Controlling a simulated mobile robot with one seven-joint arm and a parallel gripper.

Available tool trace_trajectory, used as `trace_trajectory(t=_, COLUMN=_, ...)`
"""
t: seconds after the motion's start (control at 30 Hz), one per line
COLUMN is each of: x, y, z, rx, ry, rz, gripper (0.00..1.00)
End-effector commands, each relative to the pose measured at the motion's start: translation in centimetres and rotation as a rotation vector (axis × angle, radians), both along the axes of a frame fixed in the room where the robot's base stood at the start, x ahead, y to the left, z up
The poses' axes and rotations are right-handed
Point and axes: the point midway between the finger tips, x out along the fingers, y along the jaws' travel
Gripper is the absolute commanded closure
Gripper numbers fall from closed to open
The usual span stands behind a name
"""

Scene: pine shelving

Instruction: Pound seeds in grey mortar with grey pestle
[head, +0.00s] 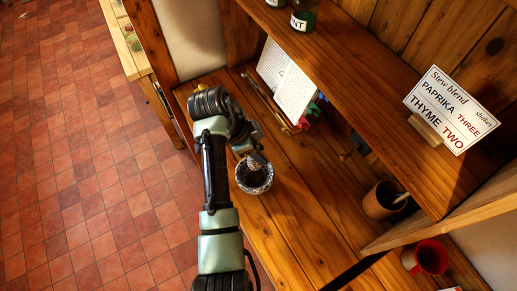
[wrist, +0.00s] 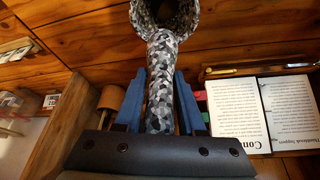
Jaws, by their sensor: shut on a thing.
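The grey mottled mortar (head: 256,189) stands on the wooden shelf board in the head view; its dark mouth faces up. Its rim (wrist: 190,20) shows at the top of the wrist view. My gripper (wrist: 160,98) is shut on the grey mottled pestle (wrist: 159,80), with a blue finger on each side of it. The pestle's far end reaches the mortar's mouth in the wrist view; how deep it goes, or whether it touches, I cannot tell. In the head view the pestle (head: 257,160) is at the mortar's far rim. No seeds can be made out.
An open book (head: 292,92) lies behind the mortar. A brown cup (head: 379,201) and a red mug (head: 429,258) stand to the right. An upper shelf with a recipe card (head: 452,111) and a jar (head: 303,16) overhangs the back. The board right of the mortar is clear.

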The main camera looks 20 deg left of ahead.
Motion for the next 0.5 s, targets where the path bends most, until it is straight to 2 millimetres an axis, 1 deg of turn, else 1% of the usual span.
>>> trace_trajectory(t=0.03, x=0.0, y=0.0, z=-0.7, rx=0.0, ry=-0.001, rz=0.0, gripper=1.0)
trace_trajectory(t=0.5, x=0.0, y=0.0, z=-5.3, rx=0.0, ry=-0.001, rz=0.004, gripper=1.0)
